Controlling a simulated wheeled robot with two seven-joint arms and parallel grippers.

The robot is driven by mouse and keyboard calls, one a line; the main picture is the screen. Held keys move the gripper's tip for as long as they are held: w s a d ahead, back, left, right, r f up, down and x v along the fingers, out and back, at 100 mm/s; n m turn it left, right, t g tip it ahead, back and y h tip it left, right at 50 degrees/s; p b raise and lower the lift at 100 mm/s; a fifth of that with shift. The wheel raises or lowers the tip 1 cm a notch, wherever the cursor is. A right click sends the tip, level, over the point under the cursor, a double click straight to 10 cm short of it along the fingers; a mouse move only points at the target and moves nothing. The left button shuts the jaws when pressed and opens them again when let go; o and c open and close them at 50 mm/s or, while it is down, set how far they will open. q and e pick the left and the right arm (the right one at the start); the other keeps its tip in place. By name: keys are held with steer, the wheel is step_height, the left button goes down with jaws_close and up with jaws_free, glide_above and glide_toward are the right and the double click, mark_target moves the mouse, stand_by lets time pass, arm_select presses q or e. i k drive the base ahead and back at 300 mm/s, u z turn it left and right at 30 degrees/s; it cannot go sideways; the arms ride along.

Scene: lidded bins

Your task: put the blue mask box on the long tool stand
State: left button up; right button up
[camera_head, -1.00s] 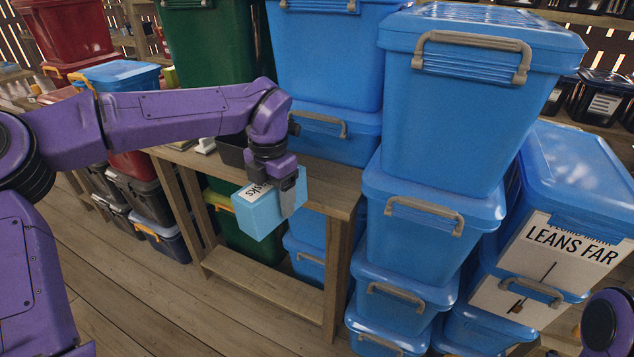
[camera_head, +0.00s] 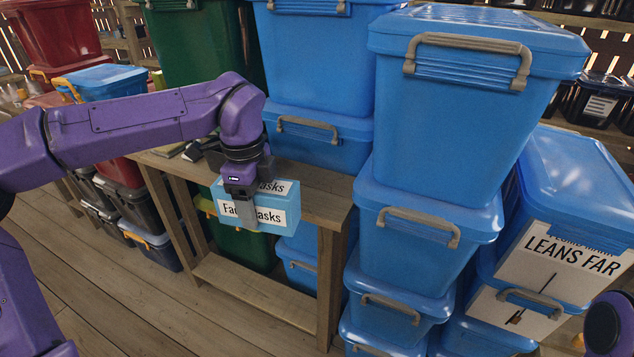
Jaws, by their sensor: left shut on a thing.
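The blue mask box (camera_head: 282,211) is light blue with white labels that read "Face masks" in part. My left gripper (camera_head: 242,208) is shut on it, with a finger across its front face. The box shows in front of the near edge of the wooden stand (camera_head: 325,196), at about the height of its top; I cannot tell if they touch. The stand is long, with a lower shelf, and I take it as the long tool stand. My right gripper is not in view; only a bit of my right arm shows at the lower right.
A leaning bin (camera_head: 575,200) bears a "LEANS FAR" sign. A green bin (camera_head: 205,50) stands behind. Dark items (camera_head: 195,148) lie on the stand's left part.

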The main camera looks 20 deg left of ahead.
mark_target(309, 188)
steer(key=i, duration=0.85)
steer(key=u, duration=0.05)
